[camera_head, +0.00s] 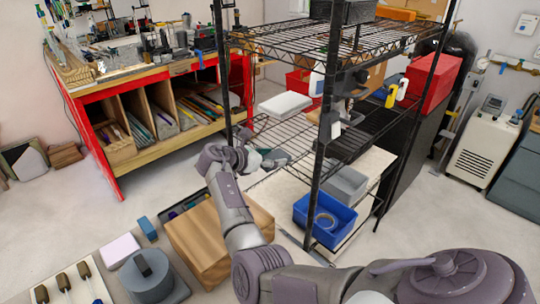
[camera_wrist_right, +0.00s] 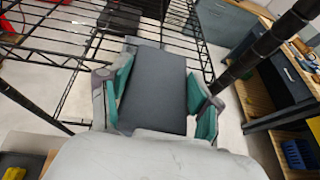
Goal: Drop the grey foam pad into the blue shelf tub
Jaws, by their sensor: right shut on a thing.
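The grey foam pad (camera_wrist_right: 152,90) shows large in the right wrist view as a flat dark grey slab. My right gripper (camera_head: 262,158) is shut on it, with a teal-lined finger on either side. In the head view the pad (camera_head: 277,158) is small and partly hidden by the gripper, at the left side of the wire shelf. The blue shelf tub (camera_head: 338,236) stands on the low shelf, below and to the right of the gripper. A ring-shaped roll lies in it. My left gripper is not in view.
The black wire rack has a post (camera_head: 318,165) between the gripper and the tub. A grey tub (camera_head: 347,184) stands behind the blue one. A white box (camera_head: 284,105) sits on the shelf above. A wooden block (camera_head: 222,238) stands at the front left.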

